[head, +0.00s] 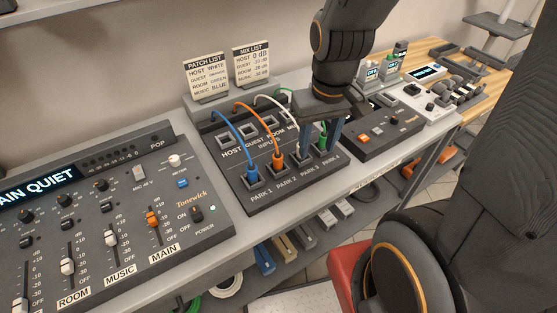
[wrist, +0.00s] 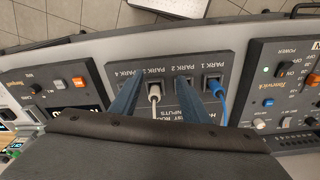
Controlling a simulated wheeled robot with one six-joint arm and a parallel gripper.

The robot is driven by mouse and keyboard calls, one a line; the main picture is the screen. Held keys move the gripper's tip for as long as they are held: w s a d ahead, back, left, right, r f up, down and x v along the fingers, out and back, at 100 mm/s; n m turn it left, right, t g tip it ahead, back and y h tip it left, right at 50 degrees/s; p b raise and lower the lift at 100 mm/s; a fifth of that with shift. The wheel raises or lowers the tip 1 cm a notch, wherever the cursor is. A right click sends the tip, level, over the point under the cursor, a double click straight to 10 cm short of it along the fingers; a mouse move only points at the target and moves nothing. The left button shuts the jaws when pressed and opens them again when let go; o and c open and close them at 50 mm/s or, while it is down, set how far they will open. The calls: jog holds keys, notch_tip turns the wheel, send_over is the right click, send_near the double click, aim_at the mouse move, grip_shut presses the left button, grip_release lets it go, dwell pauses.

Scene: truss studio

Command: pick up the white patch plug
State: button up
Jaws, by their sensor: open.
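The white patch plug (wrist: 154,90) stands in the PARK 3 socket of the dark patch panel (wrist: 232,62), its cable running toward my gripper body. In the wrist view my gripper (wrist: 158,83) is open, with one blue finger on each side of the white plug and visible gaps between. In the head view my gripper (head: 320,142) reaches down over the panel (head: 240,190), and its fingers partly hide the white plug. The white cable (head: 273,98) arches to it from the back.
The blue plug (head: 252,174) is in PARK 1, the orange plug (head: 278,158) in PARK 2, and the green plug (head: 323,142) stands close by my fingers. A mixer (head: 110,215) lies left, a dark box (head: 378,133) right. Two list cards (head: 207,76) stand behind.

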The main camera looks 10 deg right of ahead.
jog(key=w+n, duration=0.2)
jog(key=n, duration=0.1)
jog(key=w+f+n, duration=0.1)
jog(key=w+n, duration=0.2)
jog(key=n, duration=0.1)
jog(key=w+n+g+b, duration=0.1)
jog(key=w+n, duration=0.1)
jog(key=n, duration=0.1)
jog(key=shift+w+a+f+n, duration=0.2)
jog(key=shift+w+a+n, duration=0.05)
jog(key=shift+w+n, duration=0.1)
jog(key=shift+w+f+n, duration=0.2)
jog(key=shift+w+n, duration=0.15)
jog(key=shift+n, duration=0.2)
jog(key=shift+w+d+f+p, duration=0.1)
jog(key=shift+f+p, duration=0.4)
jog(key=shift+f, duration=1.4)
jog(key=shift+w+d+f+p, duration=0.1)
jog(key=shift+f+p, duration=0.35)
jog(key=shift+f, duration=1.45)
grip_shut()
